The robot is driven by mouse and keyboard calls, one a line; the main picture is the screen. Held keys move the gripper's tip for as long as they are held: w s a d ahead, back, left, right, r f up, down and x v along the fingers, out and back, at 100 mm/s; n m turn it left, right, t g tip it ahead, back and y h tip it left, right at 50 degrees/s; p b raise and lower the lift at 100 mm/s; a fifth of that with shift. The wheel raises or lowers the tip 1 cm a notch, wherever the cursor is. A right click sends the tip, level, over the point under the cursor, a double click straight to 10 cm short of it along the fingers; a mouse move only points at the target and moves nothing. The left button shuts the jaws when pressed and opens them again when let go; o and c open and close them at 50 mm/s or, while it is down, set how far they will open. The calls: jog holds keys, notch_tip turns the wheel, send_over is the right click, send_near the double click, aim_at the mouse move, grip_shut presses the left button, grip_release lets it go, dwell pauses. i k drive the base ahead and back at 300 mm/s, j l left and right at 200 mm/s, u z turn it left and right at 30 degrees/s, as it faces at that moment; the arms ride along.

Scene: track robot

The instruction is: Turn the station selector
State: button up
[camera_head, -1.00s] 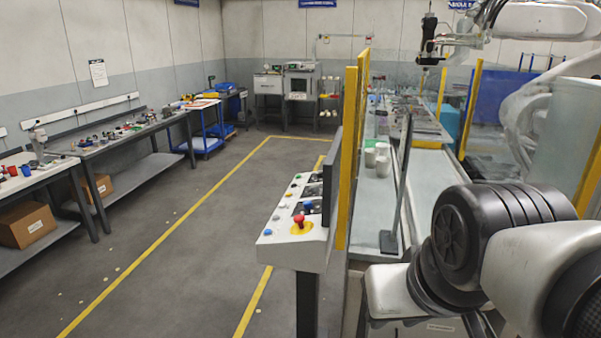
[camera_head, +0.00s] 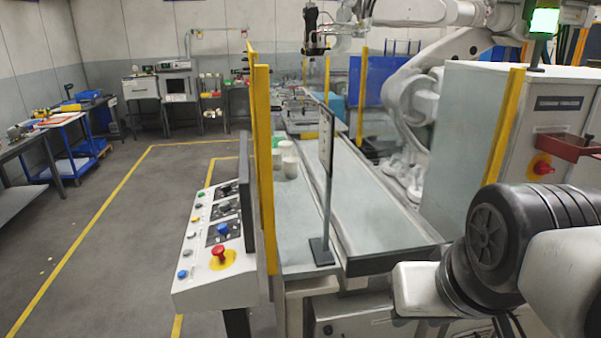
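A sloped white control panel (camera_head: 207,275) stands on a dark post left of the cell. It carries a red mushroom button (camera_head: 218,252) on a yellow disc, a blue-topped knob (camera_head: 222,229) on a dark plate, and several smaller coloured buttons. Further dark plates with controls lie towards its far end. A red-and-yellow switch (camera_head: 542,166) is on the grey cabinet at the right. I cannot read any labels, so I cannot tell which control is the station selector. My gripper is not in view; only dark and white links of my arm show at the lower right.
Yellow posts (camera_head: 264,170) and a dark screen edge the panel's right side. A conveyor (camera_head: 375,215) and a thin dark stand (camera_head: 325,190) lie beyond. A white industrial robot (camera_head: 415,110) stands in the cell. The grey floor (camera_head: 110,240) left of the panel is clear.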

aim_at(227, 188)
jog(key=i+j+z, duration=0.15)
jog(key=j, duration=0.2)
jog(key=i+j+z, duration=0.15)
jog(key=j, duration=0.2)
jog(key=j+z, duration=0.2)
jog(key=j, duration=0.15)
jog(key=i+j, duration=0.1)
jog(key=j, duration=0.25)
jog(key=i+j+z, duration=0.15)
jog(key=j, duration=0.6)
jog(key=i+j, duration=0.15)
jog(key=j, duration=0.65)
jog(key=i+j+z, duration=0.1)
jog(key=j, duration=0.7)
jog(key=i+j, duration=0.1)
jog(key=j, duration=0.7)
jog(key=i+j, duration=0.1)
jog(key=j, duration=0.7)
jog(key=z, duration=0.05)
